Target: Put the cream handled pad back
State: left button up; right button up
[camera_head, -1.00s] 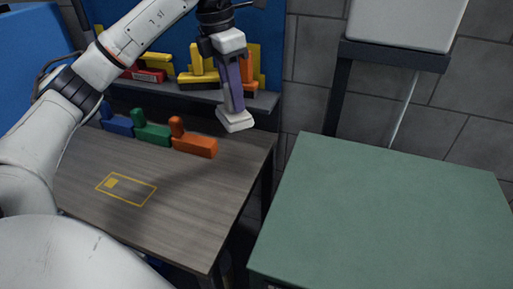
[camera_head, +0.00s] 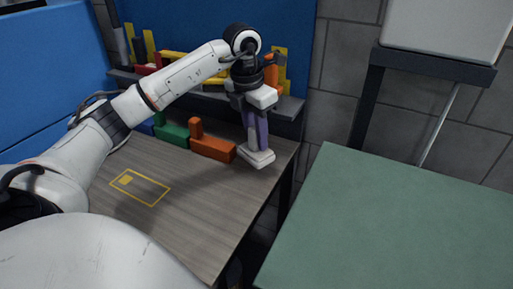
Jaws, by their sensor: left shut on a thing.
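The cream handled pad (camera_head: 257,159) is in my left gripper (camera_head: 256,132), at the back right of the wooden bench (camera_head: 185,222). My left gripper points down, shut on the pad, with its purple finger partly covering the handle. The pad is roughly upright with its flat base downward, just right of the orange handled pad (camera_head: 213,148). It is low over the bench; I cannot tell whether it touches the surface. My right gripper is not in view.
Green (camera_head: 172,136) and blue handled pads, the blue mostly hidden, continue the row to the left. A shelf (camera_head: 288,107) with yellow, red and orange pieces stands behind. A yellow outline (camera_head: 140,187) marks empty bench. A green-topped table (camera_head: 390,225) stands right, clear.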

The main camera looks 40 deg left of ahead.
aim_at(256, 148)
pick_arm(q)
jog(key=shift+f, duration=1.9)
jog(key=shift+f, duration=0.2)
jog(key=o, duration=1)
jog(key=shift+r, duration=0.1)
jog(key=r, duration=0.4)
jog(key=s+r, duration=0.1)
jog(key=r, duration=0.7)
jog(key=shift+s, duration=0.4)
jog(key=shift+s, duration=0.1)
